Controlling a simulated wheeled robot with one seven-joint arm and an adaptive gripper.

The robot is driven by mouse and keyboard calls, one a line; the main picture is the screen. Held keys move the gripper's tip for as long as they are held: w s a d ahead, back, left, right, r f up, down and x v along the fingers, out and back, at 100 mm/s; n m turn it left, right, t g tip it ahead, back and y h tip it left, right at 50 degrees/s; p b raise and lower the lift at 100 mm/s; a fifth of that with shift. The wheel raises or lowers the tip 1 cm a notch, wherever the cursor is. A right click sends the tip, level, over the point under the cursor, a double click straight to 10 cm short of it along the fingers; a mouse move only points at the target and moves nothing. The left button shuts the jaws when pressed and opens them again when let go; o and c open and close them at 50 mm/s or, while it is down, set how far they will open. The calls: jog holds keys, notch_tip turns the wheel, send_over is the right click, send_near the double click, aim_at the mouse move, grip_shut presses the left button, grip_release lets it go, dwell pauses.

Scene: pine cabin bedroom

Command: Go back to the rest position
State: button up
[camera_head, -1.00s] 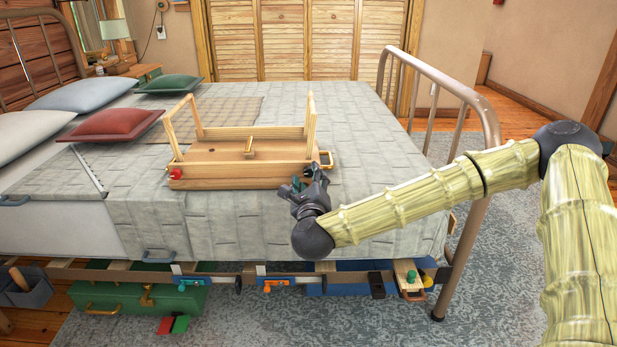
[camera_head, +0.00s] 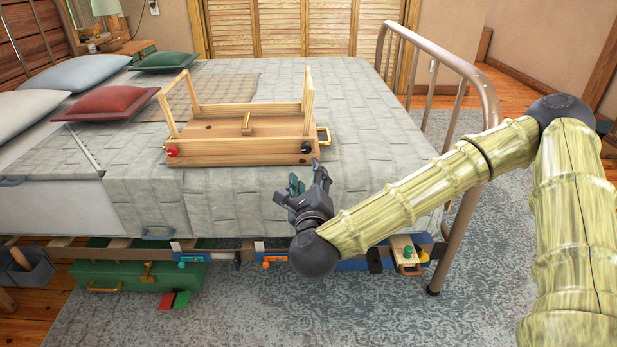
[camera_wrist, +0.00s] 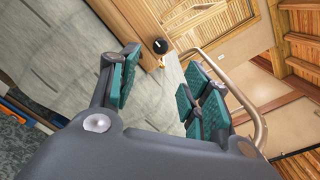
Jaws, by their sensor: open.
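My gripper (camera_head: 307,182) is over the near edge of the bed, in front of the right end of a wooden tray-like frame. It is open and empty, and apart from the frame. In the wrist view its teal-padded fingers (camera_wrist: 160,92) stand apart with the bedspread between them. The wooden frame (camera_head: 215,150) lies on the bed, with two upright ends, a red knob (camera_head: 172,151) at its left front and a black knob (camera_head: 306,147) at its right front. The black knob also shows in the wrist view (camera_wrist: 160,46).
The bed (camera_head: 215,205) has a metal footboard (camera_head: 487,95) to the right of my gripper. Latches, a green case (camera_head: 125,271) and a grey caddy (camera_head: 25,268) are along or below its near side. The rug (camera_head: 330,310) in front is mostly clear.

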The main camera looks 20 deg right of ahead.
jog(key=s+a+f+n+g+y, duration=0.2)
jog(key=s+a+f+n+y, duration=0.15)
jog(key=f+n, duration=0.45)
jog(key=s+a+f+n+g+y, duration=0.25)
jog(key=s+a+f, duration=0.2)
jog(key=f, duration=0.75)
jog(key=s+a+f+n+g+y, duration=0.2)
jog(key=s+a+f+n+g, duration=0.15)
jog(key=f+n, duration=0.5)
jog(key=s+d+f+n+g+h, duration=0.1)
jog(key=s+d+f+n+g, duration=0.25)
jog(key=s+d+f, duration=0.35)
jog(key=s+d+f+n+g+h, duration=0.1)
jog(key=s+d+f+n+g, duration=0.3)
jog(key=s, duration=0.6)
jog(key=s+d+f+n+g+h, duration=0.1)
jog(key=s+d+f+n+g, duration=0.15)
jog(key=s+f+n, duration=0.4)
notch_tip(320, 180, up, 37)
jog(key=s+m+p, duration=0.1)
jog(key=s+p, duration=0.1)
jog(key=p, duration=3.5)
jog(key=shift+d+f+m+t+p, duration=0.15)
jog(key=shift+d+m+t+p, duration=0.15)
jog(key=shift+d+m, duration=0.1)
